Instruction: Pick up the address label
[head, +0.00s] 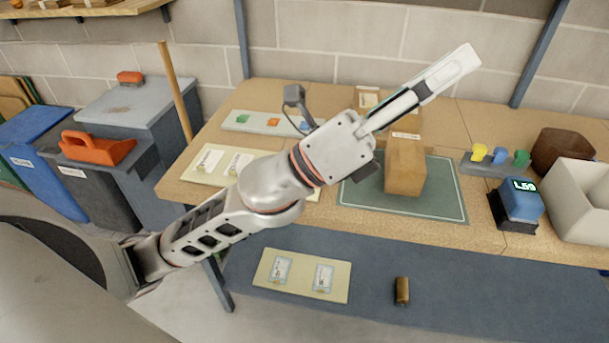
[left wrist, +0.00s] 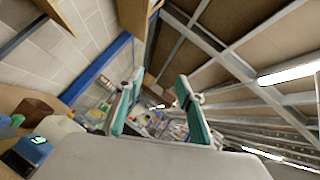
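Several white labels are in the head view, and I cannot tell which is the address label. Two printed labels (head: 238,163) lie on a cream board at the left of the bench, partly behind my left arm. Two more labels (head: 324,277) are on a pale board (head: 302,287) on the lower shelf. A cardboard box (head: 405,168) stands on a green mat (head: 442,194) and bears a small label on top. My left gripper (head: 460,64) is raised above the bench, pointing up and right. In the left wrist view its fingers (left wrist: 158,100) are apart with nothing between them. My right gripper is out of view.
A blue device with a lit display (head: 521,199), a grey bin (head: 580,200) and a brown bowl (head: 562,150) stand at the right. A brown roll (head: 402,290) is on the lower shelf. Bins with orange items stand at the left. The mat's front right is clear.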

